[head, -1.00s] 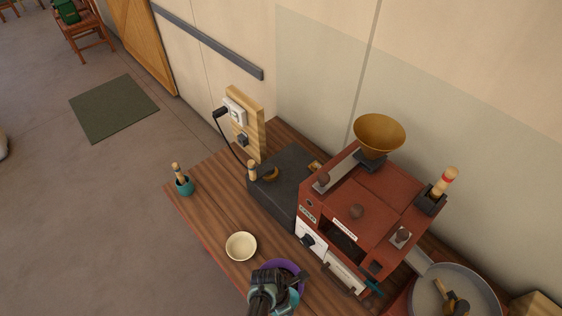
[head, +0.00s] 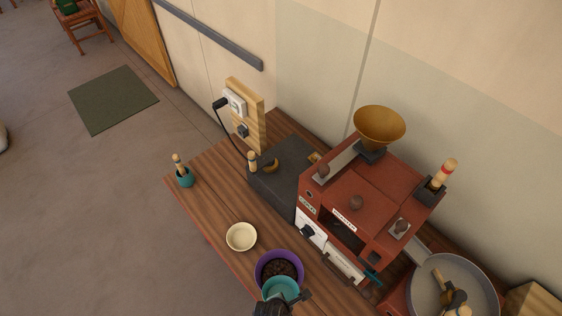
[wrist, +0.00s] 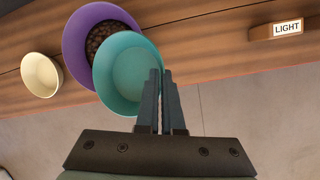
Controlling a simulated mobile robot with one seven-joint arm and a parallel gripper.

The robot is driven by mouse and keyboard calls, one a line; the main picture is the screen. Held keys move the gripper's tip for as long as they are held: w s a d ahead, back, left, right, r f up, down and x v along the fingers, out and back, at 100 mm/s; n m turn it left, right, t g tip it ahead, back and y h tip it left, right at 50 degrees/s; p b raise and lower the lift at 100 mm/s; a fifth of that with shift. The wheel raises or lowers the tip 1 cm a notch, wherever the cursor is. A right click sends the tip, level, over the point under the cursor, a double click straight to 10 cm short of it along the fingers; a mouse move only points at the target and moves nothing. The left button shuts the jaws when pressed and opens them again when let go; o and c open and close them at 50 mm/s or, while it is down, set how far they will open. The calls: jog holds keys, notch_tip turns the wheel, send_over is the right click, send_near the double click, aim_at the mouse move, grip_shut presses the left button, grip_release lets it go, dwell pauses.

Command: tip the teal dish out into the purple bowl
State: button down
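The teal dish (head: 281,289) shows an empty-looking inside, also in the wrist view (wrist: 136,74). My gripper (wrist: 161,78) has its fingers shut on the rim of the dish. In the head view the gripper is at the bottom edge, partly cut off. The purple bowl (head: 260,270) stands on the wooden table just behind the dish, with dark beans inside. In the wrist view the dish overlaps part of the purple bowl (wrist: 73,45) and hides some of the beans. I cannot tell whether dish and bowl touch.
A cream bowl (head: 241,237) stands left of the purple bowl. The red roaster (head: 365,200) with its orange funnel stands behind to the right. A teal cup with a brush (head: 185,178) is at the table's left end. A "LIGHT" block (wrist: 274,31) shows in the wrist view.

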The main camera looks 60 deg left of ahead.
jog(key=shift+s+d+f+t+y+b, duration=0.1)
jog(key=shift+f+t+y+b, duration=0.25)
jog(key=shift+f+y, duration=0.25)
jog(key=shift+s+d+f+t+y+b, duration=0.1)
jog(key=shift+f+t+y+b, duration=0.1)
jog(key=shift+f+t+y, duration=0.25)
jog(key=shift+w+d, duration=0.1)
jog(key=shift+f+y+b, duration=0.2)
jog(key=shift+y+b, duration=0.05)
jog(key=shift+b, duration=0.45)
jog(key=shift+r, duration=0.1)
